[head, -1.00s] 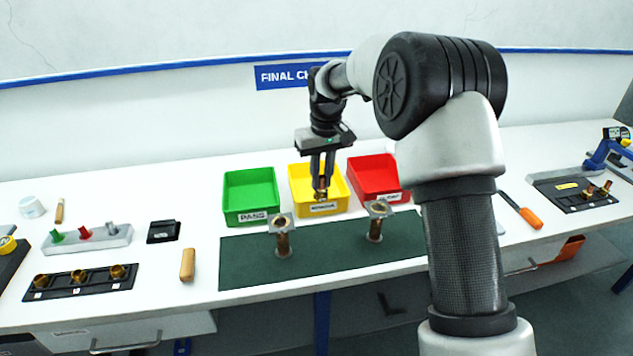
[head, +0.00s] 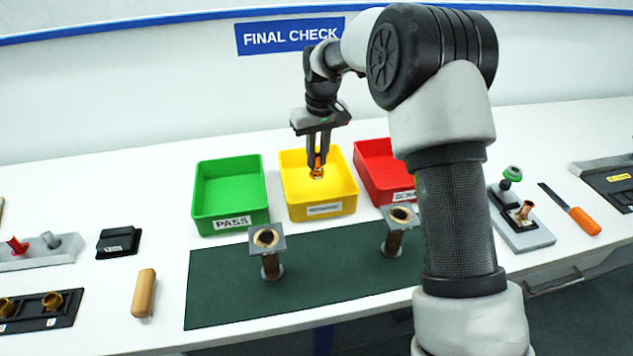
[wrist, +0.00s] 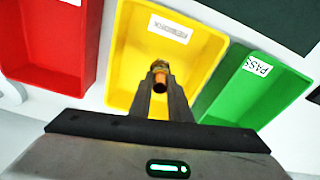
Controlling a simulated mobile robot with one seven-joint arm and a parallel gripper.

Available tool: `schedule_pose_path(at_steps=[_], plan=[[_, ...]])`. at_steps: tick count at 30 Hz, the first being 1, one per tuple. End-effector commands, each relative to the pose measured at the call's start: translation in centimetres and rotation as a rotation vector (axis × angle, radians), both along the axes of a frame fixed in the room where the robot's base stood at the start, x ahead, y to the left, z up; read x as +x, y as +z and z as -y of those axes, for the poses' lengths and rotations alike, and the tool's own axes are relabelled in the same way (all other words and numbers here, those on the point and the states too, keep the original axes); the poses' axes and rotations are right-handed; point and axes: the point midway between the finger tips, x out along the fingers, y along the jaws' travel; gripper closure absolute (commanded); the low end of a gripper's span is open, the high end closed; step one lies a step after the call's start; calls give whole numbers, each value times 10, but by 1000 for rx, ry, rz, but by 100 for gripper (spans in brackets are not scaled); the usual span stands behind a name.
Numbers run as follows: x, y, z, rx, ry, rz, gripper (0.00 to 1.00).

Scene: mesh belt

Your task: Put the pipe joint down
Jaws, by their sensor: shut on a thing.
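My gripper (head: 317,160) is shut on a small copper-coloured pipe joint (head: 317,172). The joint hangs from the fingertips over the yellow bin (head: 345,196), within its outline in the head view. In the wrist view the pipe joint (wrist: 160,78) shows its open copper end between the fingers, with the yellow bin (wrist: 205,50) behind it. I cannot tell its exact height above the bin floor.
A green bin (head: 230,195) labelled PASS stands left of the yellow one, a red bin (head: 375,165) right. In front, two flanged pipe stands (head: 268,262) (head: 398,228) rise from a dark green mat (head: 330,285). A wooden block (head: 144,292) lies left of the mat.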

Motion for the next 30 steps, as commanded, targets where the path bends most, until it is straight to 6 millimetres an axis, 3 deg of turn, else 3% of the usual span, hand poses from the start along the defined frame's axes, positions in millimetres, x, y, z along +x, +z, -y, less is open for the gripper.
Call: schedule_pose_path(at_steps=[13,26,27,30], plan=[[0,-59,0,-1,0,-1,100],[0,-67,0,0,0,2,100],[0,-67,0,-1,0,1,80],[0,-67,0,-1,0,1,65]])
